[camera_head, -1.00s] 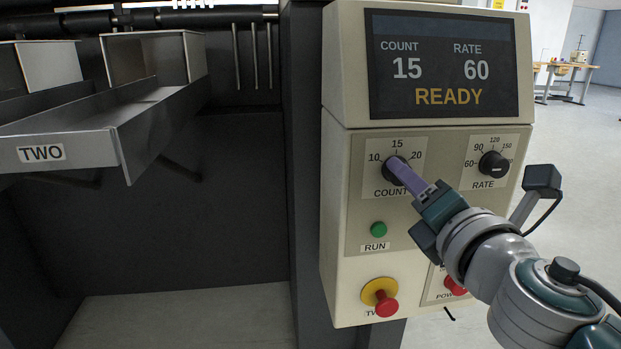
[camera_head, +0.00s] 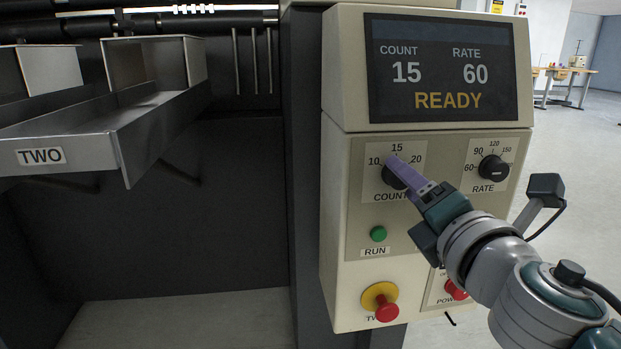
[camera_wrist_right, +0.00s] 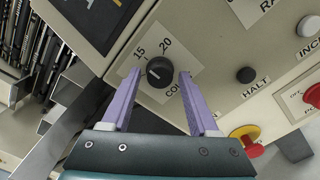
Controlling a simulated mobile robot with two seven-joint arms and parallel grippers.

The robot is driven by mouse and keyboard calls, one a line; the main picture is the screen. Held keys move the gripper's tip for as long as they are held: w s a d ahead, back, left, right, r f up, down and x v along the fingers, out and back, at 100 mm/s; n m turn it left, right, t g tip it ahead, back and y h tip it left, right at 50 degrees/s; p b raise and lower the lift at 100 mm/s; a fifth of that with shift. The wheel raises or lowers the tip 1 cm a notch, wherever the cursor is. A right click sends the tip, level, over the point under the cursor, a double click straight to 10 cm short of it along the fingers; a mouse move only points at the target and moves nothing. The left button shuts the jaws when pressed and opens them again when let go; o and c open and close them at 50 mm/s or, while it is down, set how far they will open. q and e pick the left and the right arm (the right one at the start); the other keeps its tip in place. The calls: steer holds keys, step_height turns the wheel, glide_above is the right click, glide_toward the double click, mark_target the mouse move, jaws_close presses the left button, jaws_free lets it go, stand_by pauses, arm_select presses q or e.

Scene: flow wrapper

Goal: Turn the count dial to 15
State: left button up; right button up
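The count dial (camera_head: 391,178) is a black knob on the beige control panel, with 10, 15 and 20 printed around it. The screen (camera_head: 443,70) above reads COUNT 15, RATE 60 and READY. My right gripper (camera_head: 401,170) is at the dial, its purple fingers partly hiding it. In the right wrist view the right gripper (camera_wrist_right: 160,75) is open, with one finger on each side of the count dial (camera_wrist_right: 160,72) and a visible gap on both sides. The dial's white mark points roughly towards 15 there. My left gripper is not in view.
The rate dial (camera_head: 494,168) is to the right of the count dial. Below are a green run button (camera_head: 378,234), a red button on a yellow base (camera_head: 382,301) and another red button (camera_head: 455,289). A metal tray marked TWO (camera_head: 70,145) stands at left.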

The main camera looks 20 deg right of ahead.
steer(key=shift+o, duration=0.5)
steer(key=b+v, duration=0.1)
steer(key=v, duration=0.9)
steer(key=shift+b, duration=0.3)
steer(key=shift+d, duration=0.1)
